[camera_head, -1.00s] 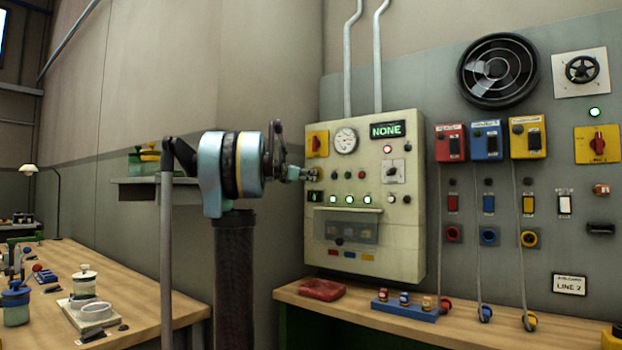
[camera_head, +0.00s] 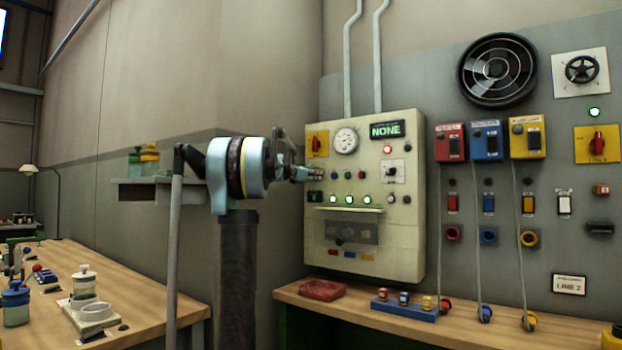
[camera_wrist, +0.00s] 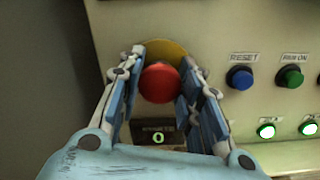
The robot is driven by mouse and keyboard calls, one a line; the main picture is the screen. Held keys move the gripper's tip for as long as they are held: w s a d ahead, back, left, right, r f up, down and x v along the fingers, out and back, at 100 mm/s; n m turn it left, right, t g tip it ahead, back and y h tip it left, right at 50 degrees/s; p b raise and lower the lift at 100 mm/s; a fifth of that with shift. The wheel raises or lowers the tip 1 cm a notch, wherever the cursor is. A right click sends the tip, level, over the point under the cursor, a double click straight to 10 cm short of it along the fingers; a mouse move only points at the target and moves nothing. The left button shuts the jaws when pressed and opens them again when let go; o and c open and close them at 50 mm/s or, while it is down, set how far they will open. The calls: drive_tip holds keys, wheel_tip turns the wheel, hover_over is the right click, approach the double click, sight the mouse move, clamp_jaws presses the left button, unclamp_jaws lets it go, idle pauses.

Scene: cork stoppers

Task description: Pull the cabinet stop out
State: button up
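The cabinet stop is a red mushroom button (camera_wrist: 160,82) on a round yellow plate (camera_wrist: 166,50), seen in the wrist view on the cream cabinet's face. My gripper (camera_wrist: 160,84) has its two blue-padded fingers on either side of the red button. The left finger is close to the button's edge; I cannot tell if either finger touches it. In the head view my gripper (camera_head: 312,172) is at the left part of the cabinet (camera_head: 405,240), and the stop is hidden behind it.
Right of the stop are a blue reset button (camera_wrist: 240,77) and a green button (camera_wrist: 290,77), with lit green lamps (camera_wrist: 266,131) below. A small display (camera_wrist: 158,138) showing 0 lies under the stop.

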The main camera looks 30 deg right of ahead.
drive_tip(key=shift+w, duration=0.1)
clamp_jaws()
drive_tip(key=shift+s+a, duration=0.2)
drive_tip(key=shift+a, duration=0.5)
drive_tip(key=o, duration=1.2)
unclamp_jaws()
drive_tip(key=shift+a, duration=0.1)
drive_tip(key=shift+s, duration=0.1)
drive_tip(key=v, duration=1.2)
drive_tip(key=shift+f, duration=0.15)
